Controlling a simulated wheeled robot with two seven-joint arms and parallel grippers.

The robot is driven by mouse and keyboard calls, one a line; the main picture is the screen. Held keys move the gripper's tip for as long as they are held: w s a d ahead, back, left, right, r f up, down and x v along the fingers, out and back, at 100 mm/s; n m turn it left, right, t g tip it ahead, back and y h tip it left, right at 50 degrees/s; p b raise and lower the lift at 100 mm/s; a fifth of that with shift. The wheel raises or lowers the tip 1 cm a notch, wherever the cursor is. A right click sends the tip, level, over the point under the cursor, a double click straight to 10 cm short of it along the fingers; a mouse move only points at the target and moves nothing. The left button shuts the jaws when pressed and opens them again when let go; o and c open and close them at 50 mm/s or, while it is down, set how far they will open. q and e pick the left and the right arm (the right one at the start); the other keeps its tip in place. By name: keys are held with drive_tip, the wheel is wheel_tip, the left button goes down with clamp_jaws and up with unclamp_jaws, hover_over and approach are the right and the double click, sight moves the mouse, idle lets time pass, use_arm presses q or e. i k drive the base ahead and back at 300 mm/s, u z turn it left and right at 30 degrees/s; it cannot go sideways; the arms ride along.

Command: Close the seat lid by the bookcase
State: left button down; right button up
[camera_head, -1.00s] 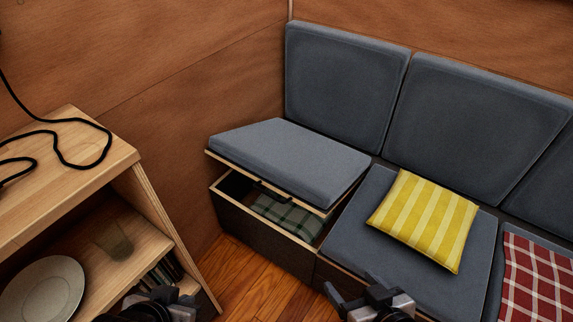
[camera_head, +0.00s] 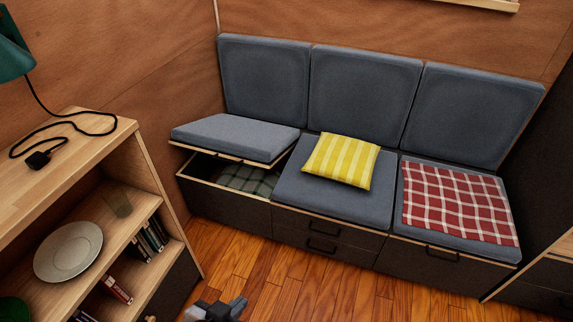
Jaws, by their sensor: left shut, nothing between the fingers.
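The seat lid (camera_head: 236,137) is the grey cushioned lid at the left end of the bench, by the bookcase (camera_head: 85,138). It is raised and tilted over its box (camera_head: 205,180), with a gap at the front. A dark green checked cloth (camera_head: 248,179) shows inside the box. My left gripper (camera_head: 216,308) is at the bottom edge of the view, over the floor in front of the bench, well apart from the lid. It is shut and empty, and partly cut off by the frame edge. My right gripper is not in view.
A yellow striped pillow (camera_head: 341,160) lies on the middle seat (camera_head: 335,200), close to the lid's right side. A red checked blanket (camera_head: 458,203) covers the right seat. The bookcase holds a plate (camera_head: 68,251), a glass and books. The wooden floor (camera_head: 300,287) before the bench is clear.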

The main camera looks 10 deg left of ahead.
sight(248, 141)
drive_tip(key=u, duration=1.15)
drive_tip(key=i, duration=1.3)
drive_tip(key=z, duration=0.7)
drive_tip(key=i, duration=0.5)
drive_tip(key=z, duration=0.45)
